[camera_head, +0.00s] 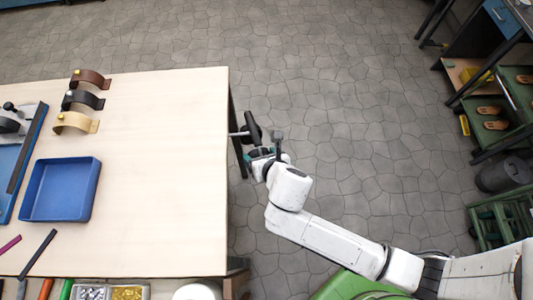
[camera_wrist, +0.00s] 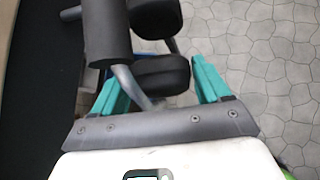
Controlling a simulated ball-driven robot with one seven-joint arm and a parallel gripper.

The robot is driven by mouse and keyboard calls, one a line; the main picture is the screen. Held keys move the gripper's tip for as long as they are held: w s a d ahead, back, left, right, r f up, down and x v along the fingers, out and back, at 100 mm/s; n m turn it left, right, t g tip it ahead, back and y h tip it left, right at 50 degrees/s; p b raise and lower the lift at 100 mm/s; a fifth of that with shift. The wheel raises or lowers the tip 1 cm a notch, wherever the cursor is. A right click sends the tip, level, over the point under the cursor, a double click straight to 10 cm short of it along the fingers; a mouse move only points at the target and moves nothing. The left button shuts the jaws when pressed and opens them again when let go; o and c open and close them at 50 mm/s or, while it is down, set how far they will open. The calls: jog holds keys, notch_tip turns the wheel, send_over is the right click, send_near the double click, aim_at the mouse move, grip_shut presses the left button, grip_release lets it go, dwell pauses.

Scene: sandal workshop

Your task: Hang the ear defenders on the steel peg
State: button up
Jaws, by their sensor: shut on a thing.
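The ear defenders are in my gripper (camera_wrist: 160,92), beyond the table's right edge. In the wrist view they show two black cups (camera_wrist: 162,76), a dark grey padded piece (camera_wrist: 100,32) and a grey metal band between the teal fingers. In the head view their dark padded part (camera_head: 252,127) stands just above my gripper (camera_head: 262,153). A short steel peg (camera_head: 237,134) juts right from the table edge towards that padded part; its rod also shows in the wrist view (camera_wrist: 70,14). The peg's far end is hidden, and I cannot tell whether the band touches it.
The pale table (camera_head: 160,200) fills the left, with a blue tray (camera_head: 88,190) and several strap pieces (camera_head: 90,78). Its right edge is close to my gripper. Open stone floor (camera_head: 340,100) lies to the right; a green shelf rack (camera_head: 505,135) stands at the far right.

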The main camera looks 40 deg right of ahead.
jog(key=shift+w+a+b, duration=0.8)
jog(key=shift+w+a, duration=0.05)
jog(key=shift+a, duration=0.3)
jog(key=shift+w+a+f, duration=0.25)
jog(key=shift+a+f, duration=0.1)
jog(key=shift+f, duration=0.1)
jog(key=o, duration=1.2)
jog(key=shift+a, duration=0.1)
jog(key=v, duration=1)
jog(key=shift+s+r+p, duration=0.25)
jog(key=shift+s+p, duration=0.05)
jog(key=shift+p, duration=0.05)
